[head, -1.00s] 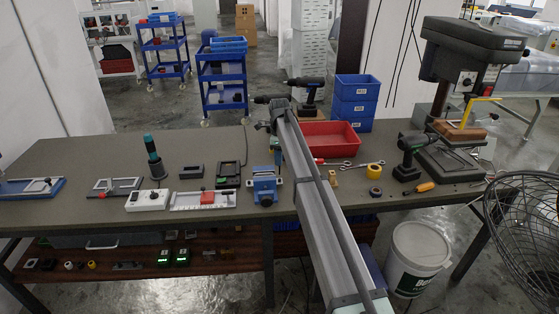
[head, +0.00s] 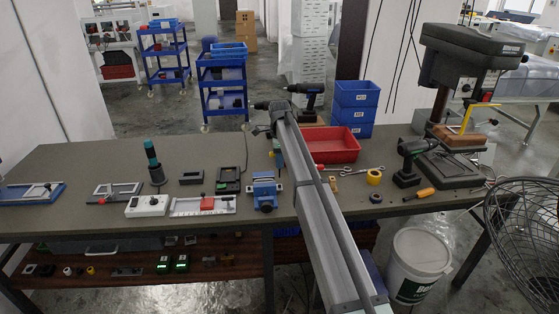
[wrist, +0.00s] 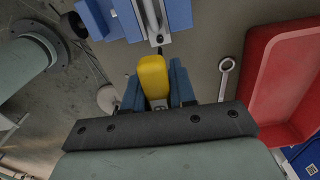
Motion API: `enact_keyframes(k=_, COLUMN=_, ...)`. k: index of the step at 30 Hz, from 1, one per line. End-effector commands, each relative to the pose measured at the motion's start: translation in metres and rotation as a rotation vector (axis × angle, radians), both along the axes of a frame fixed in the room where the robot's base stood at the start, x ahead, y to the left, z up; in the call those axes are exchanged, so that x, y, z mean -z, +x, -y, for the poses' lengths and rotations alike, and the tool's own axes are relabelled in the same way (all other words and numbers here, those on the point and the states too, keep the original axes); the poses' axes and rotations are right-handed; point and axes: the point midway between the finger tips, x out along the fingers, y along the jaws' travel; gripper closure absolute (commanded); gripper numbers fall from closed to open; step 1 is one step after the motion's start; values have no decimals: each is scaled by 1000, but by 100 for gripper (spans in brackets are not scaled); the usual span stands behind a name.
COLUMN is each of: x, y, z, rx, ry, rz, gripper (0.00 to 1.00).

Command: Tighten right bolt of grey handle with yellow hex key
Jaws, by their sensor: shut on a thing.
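In the wrist view my gripper (wrist: 158,92) is shut on the yellow hex key (wrist: 153,74), with blue fingers on both sides of its yellow handle. The key's dark shaft points to a grey part, apparently the grey handle (wrist: 152,12), between blue vise parts (wrist: 98,15). A dark bolt spot shows on the grey part near the shaft. I cannot tell whether the tip is seated in it. In the head view the blue vise (head: 265,190) stands at the table's front middle. My arm hides most of my gripper and the key there.
A red tray (head: 332,143) lies right of my arm and also shows in the wrist view (wrist: 285,75). A spanner (wrist: 226,75) lies beside it. A drill press (head: 470,70), cordless drill (head: 408,165) and yellow tape (head: 374,177) stand farther right. The back left tabletop is clear.

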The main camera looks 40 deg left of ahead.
Motion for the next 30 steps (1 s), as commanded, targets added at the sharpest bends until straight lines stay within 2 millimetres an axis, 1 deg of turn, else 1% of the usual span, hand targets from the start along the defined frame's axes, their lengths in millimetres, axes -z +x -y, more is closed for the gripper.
enact_keyframes(k=8, x=0, y=0, z=0, rx=-118, ry=0, rz=0, gripper=100)
enact_keyframes(k=15, x=0, y=0, z=0, rx=-335, ry=0, rz=0, gripper=100)
enact_keyframes(k=23, x=0, y=0, z=0, rx=-445, ry=0, rz=1, gripper=100)
enact_keyframes(k=30, x=0, y=0, z=0, rx=-653, ry=0, rz=0, gripper=100)
